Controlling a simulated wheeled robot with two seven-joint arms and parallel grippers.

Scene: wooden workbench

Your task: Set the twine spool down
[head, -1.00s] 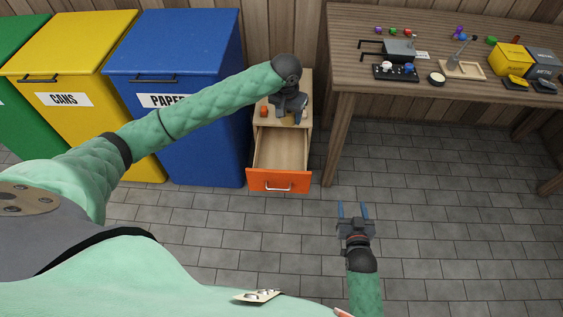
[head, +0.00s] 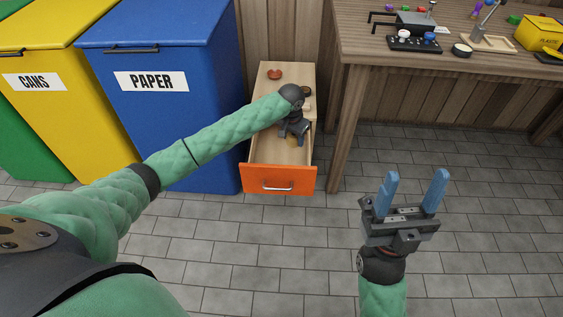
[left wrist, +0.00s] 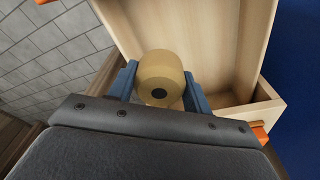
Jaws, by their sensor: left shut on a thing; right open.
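The tan twine spool (left wrist: 160,72), with a dark hole in its end, sits between the blue fingers of my left gripper (left wrist: 162,84) in the left wrist view. My left gripper (head: 293,136) is shut on it, over the open drawer (head: 268,150). In the head view the spool (head: 292,141) is mostly hidden beneath the gripper. The drawer's pale wooden inside (left wrist: 205,25) lies behind the spool in the left wrist view. I cannot tell whether the spool touches the drawer floor. My right gripper (head: 411,194) is open and empty above the paved floor.
The drawer has an orange front (head: 278,180). A red item (head: 275,74) and a dark round item (head: 307,91) are on the cabinet top. A blue paper bin (head: 165,110) stands close left. The workbench (head: 385,75) is to the right.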

